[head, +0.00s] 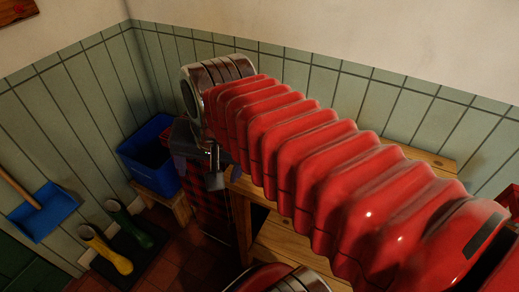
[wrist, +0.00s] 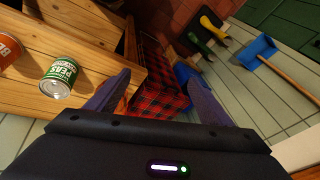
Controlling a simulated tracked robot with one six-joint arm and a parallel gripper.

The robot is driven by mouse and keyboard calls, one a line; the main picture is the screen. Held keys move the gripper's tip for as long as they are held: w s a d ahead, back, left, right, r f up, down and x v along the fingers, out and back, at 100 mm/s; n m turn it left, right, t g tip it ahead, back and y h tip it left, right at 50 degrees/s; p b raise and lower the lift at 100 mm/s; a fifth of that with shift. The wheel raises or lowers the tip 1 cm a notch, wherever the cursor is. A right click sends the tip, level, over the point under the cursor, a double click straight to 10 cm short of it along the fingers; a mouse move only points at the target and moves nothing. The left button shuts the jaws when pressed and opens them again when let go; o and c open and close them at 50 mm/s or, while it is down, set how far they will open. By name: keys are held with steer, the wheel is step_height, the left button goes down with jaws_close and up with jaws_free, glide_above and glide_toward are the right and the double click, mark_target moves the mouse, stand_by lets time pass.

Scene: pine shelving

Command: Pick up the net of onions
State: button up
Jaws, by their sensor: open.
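I cannot make out a net of onions in either view; my red arm covers much of the head view. My gripper (wrist: 160,78) is open and empty, its two purple fingers spread apart in the wrist view. In the head view my gripper (head: 212,172) hangs beside the left end of the pine shelving (head: 282,243). In the wrist view a red and black checked object (wrist: 158,75) lies beyond and between the fingers, apart from them.
A green peas can (wrist: 59,78) and an orange can (wrist: 8,50) stand on the pine shelf (wrist: 95,25). A blue crate (head: 135,158) sits on a low wooden stand. Boots (head: 107,250) and a blue dustpan (head: 45,212) are at the left wall.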

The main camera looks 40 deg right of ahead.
steer(key=w+d+r+m, duration=0.2)
steer(key=d+m, duration=0.9)
steer(key=m, duration=0.2)
steer(key=w+d+r+m, duration=0.1)
steer(key=d+r+m, duration=0.2)
steer(key=d+m, duration=0.8)
steer(key=m, duration=0.3)
steer(key=shift+w+d+r, duration=0.2)
steer(key=shift+w+d, duration=0.05)
steer(key=shift+w, duration=0.15)
steer(key=shift+x, duration=4.3)
steer(key=shift+a, duration=0.15)
